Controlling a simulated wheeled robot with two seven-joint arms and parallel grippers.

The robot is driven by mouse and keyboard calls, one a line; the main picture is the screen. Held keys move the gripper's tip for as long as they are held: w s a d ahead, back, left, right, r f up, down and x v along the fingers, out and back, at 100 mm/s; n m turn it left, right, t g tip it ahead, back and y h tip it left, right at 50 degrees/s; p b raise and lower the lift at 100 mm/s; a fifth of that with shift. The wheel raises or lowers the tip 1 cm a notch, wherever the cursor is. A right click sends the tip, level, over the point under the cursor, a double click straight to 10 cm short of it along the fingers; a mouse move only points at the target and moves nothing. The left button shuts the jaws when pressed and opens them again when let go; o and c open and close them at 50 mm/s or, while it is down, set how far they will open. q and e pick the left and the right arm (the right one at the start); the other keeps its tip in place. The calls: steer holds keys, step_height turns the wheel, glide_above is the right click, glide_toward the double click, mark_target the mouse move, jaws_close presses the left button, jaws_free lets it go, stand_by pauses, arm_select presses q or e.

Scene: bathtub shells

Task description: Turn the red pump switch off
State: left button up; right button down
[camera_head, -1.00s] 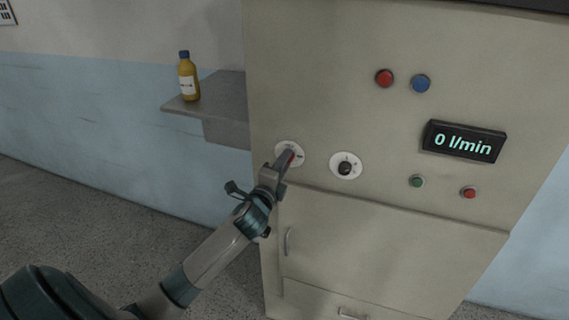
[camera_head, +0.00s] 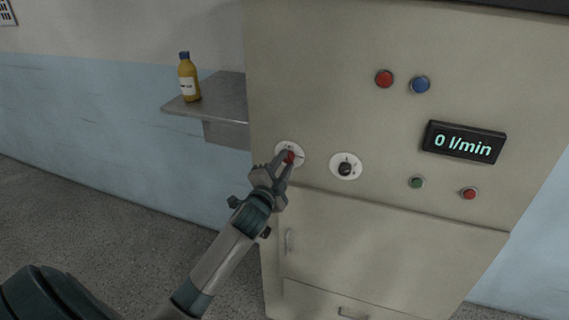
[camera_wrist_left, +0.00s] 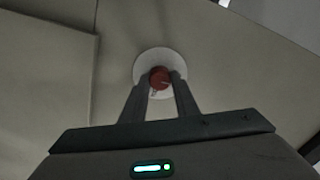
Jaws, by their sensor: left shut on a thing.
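The red pump switch (camera_head: 290,157) is a round red knob on a white disc at the left of the cabinet's front panel. It also shows in the left wrist view (camera_wrist_left: 160,77), between my fingertips. My left gripper (camera_head: 284,160) is at the knob, its two fingers on either side of it and shut on it. Part of the disc's markings is hidden by the fingers. The display (camera_head: 464,142) reads 0 l/min. My right gripper is not in view.
A black knob (camera_head: 346,168) on a white disc sits just right of the red one. Red (camera_head: 384,78) and blue (camera_head: 420,84) buttons are above. A shelf (camera_head: 222,97) with a yellow bottle (camera_head: 188,79) juts out at left. Cabinet doors are below.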

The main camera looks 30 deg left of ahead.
arm_select(q)
steer(key=o, duration=1.1)
steer(key=shift+c, duration=0.2)
steer(key=shift+s, duration=0.1)
steer(key=shift+s+d+f, duration=0.1)
steer(key=shift+s+f, duration=0.05)
steer(key=shift+s, duration=0.2)
steer(key=b+v, duration=0.6)
steer(key=v, duration=1)
steer(key=shift+s, duration=0.3)
